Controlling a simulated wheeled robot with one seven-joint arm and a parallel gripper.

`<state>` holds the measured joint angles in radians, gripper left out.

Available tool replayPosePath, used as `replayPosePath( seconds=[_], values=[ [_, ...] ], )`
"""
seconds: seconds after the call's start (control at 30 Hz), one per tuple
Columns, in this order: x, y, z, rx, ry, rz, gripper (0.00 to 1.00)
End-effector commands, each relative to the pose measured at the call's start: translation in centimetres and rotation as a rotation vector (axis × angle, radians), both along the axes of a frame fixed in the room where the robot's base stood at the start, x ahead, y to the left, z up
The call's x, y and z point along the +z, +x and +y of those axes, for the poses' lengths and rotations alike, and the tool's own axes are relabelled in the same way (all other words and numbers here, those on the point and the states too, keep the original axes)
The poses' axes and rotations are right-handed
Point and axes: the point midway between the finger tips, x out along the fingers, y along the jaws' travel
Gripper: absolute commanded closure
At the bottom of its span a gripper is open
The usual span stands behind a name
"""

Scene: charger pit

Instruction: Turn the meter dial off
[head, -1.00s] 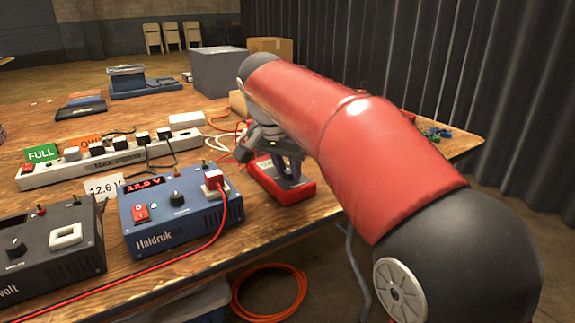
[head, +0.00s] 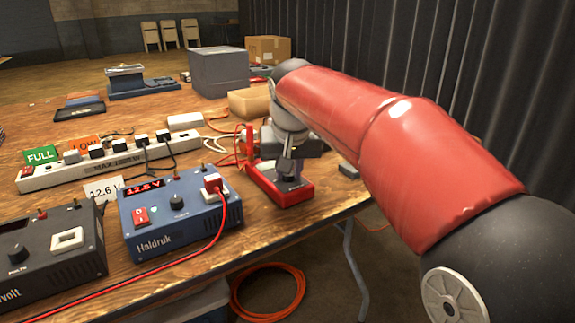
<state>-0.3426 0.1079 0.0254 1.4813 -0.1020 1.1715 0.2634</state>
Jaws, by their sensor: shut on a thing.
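The meter (head: 262,187) is a red-cased device lying on the wooden table near its front edge, right of the blue charger. My gripper (head: 288,176) points down over the meter's face, with its fingers at the dial area. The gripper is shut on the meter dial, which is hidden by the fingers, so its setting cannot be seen. My red arm reaches in from the right.
A dark charger (head: 60,262) is further left. A power strip (head: 90,168) lies behind them. A grey box (head: 219,72) stands at the back.

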Motion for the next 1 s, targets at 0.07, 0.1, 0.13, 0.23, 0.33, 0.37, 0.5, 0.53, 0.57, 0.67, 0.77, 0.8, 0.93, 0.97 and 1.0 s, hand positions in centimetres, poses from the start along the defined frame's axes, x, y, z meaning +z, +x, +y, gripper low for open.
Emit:
replayPosePath(
  seconds=[0.07,0.1,0.13,0.23,0.33,0.37,0.5,0.53,0.57,0.67,0.77,0.8,0.93,0.97,1.0],
  values=[
    [0.25,0.04,-0.19,0.066,0.002,-0.002,1.0],
    [0.24,0.06,-0.26,0.101,0.001,-0.001,1.0],
    [0.24,0.07,-0.28,0.127,0.002,-0.001,1.0],
    [0.24,0.11,-0.35,0.208,0.001,-0.001,1.0],
    [0.22,0.13,-0.36,0.283,0.001,-0.002,1.0],
    [0.2,0.14,-0.38,0.303,0.002,-0.002,1.0],
    [0.17,0.17,-0.41,0.381,0.0,-0.002,1.0],
    [0.16,0.18,-0.44,0.394,0.001,-0.002,1.0],
    [0.15,0.19,-0.47,0.407,0.0,-0.002,1.0],
    [0.13,0.2,-0.47,0.44,0.001,-0.002,1.0],
    [0.11,0.2,-0.47,0.463,0.0,-0.001,1.0],
    [0.1,0.2,-0.47,0.469,-0.001,-0.001,1.0],
    [0.07,0.19,-0.46,0.48,-0.001,-0.001,1.0],
    [0.07,0.19,-0.45,0.482,0.0,-0.001,1.0],
    [0.07,0.19,-0.45,0.482,0.0,-0.001,1.0]
  ],
)
